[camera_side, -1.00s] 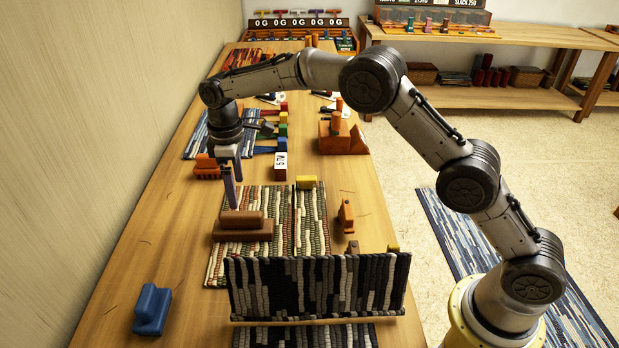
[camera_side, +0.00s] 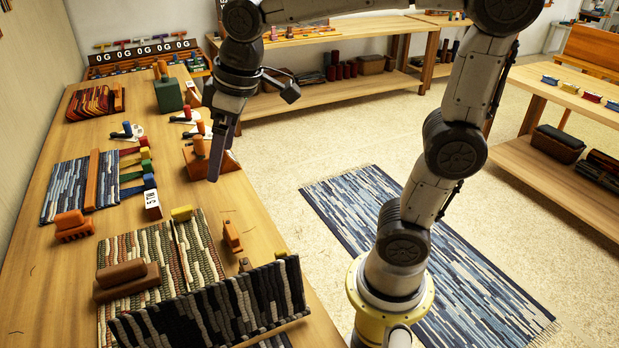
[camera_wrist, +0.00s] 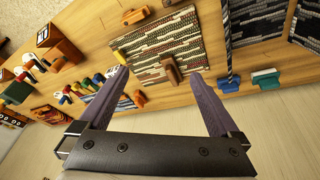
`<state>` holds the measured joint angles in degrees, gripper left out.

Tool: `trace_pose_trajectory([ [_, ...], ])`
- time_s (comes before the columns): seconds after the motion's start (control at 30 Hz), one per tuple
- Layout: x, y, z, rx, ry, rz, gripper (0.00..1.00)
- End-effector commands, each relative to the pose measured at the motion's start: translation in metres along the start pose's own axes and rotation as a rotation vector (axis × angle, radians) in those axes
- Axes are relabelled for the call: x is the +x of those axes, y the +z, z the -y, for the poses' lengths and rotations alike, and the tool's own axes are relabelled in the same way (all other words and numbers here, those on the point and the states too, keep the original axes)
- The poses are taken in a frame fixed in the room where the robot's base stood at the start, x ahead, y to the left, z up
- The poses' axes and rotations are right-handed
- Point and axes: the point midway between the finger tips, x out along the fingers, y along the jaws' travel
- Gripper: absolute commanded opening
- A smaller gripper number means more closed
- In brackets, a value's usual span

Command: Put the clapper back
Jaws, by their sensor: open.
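A brown two-tier wooden block (camera_side: 127,280), which looks like the clapper, lies on the edge of a striped green, cream and red rug (camera_side: 205,250). In the wrist view the brown block (camera_wrist: 170,70) also rests on the rug (camera_wrist: 190,40), beyond my fingertips. My gripper (camera_side: 217,170) is raised over the right side of the table, pointing down, away from the brown block and up the table from it. In the wrist view my gripper (camera_wrist: 158,85) has its two purple-grey fingers wide apart with nothing held between them.
A grey and black rug panel (camera_side: 215,312) stands at the table's near end. A yellow block (camera_side: 181,213), an orange tool (camera_side: 232,237) and an orange block (camera_side: 73,226) lie near the rug. A blue striped rug (camera_side: 65,188) and an orange stand (camera_side: 205,160) lie farther up.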

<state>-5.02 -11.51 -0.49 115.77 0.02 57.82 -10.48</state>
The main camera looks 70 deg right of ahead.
Motion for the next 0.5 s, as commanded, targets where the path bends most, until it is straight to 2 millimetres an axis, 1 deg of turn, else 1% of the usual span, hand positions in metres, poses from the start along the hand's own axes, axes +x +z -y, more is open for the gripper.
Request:
trace_pose_trajectory([
  [0.03, -0.008, 0.023, 0.0, 0.035, 0.009, -0.027, 0.98],
  [0.1, -0.014, 0.052, 0.002, 0.084, 0.019, -0.056, 0.98],
  [0.2, -0.016, 0.09, 0.005, 0.148, 0.032, -0.096, 0.98],
  [0.3, -0.013, 0.12, 0.009, 0.201, 0.041, -0.129, 0.98],
  [0.4, -0.008, 0.141, 0.012, 0.237, 0.047, -0.152, 0.98],
  [0.5, -0.005, 0.151, 0.013, 0.257, 0.05, -0.164, 0.98],
])
